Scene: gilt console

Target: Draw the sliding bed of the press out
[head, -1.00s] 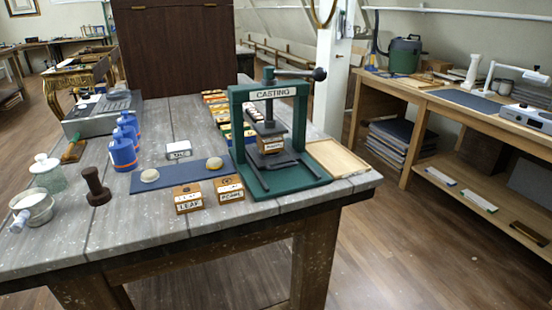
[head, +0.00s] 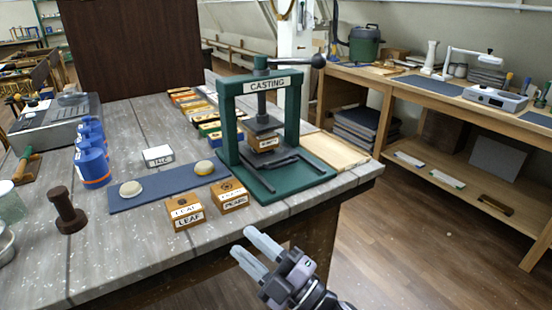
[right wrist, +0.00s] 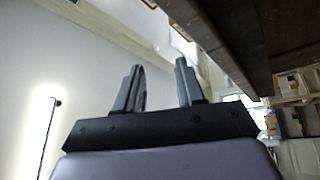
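The green press (head: 228,140) with a CASTING sign stands near the table's right front corner. Its screw handle points right. Under its dark platen (head: 263,124) sits a small wooden box (head: 264,142) with a white label. Dark rails (head: 256,175) run forward over the green base (head: 305,180); the sliding bed cannot be clearly told from them. My right gripper (head: 243,241) is open and empty, in front of the table's front edge and apart from the press. Its two spread fingers show in the right wrist view (right wrist: 158,85). My left gripper is out of view.
Wooden boxes labelled LEAF (head: 185,212) and PEARL (head: 230,196) stand left of the press base, before a blue mat (head: 158,187) with two pale discs. A wooden board (head: 328,150) lies right of the press. The floor right of the table is clear.

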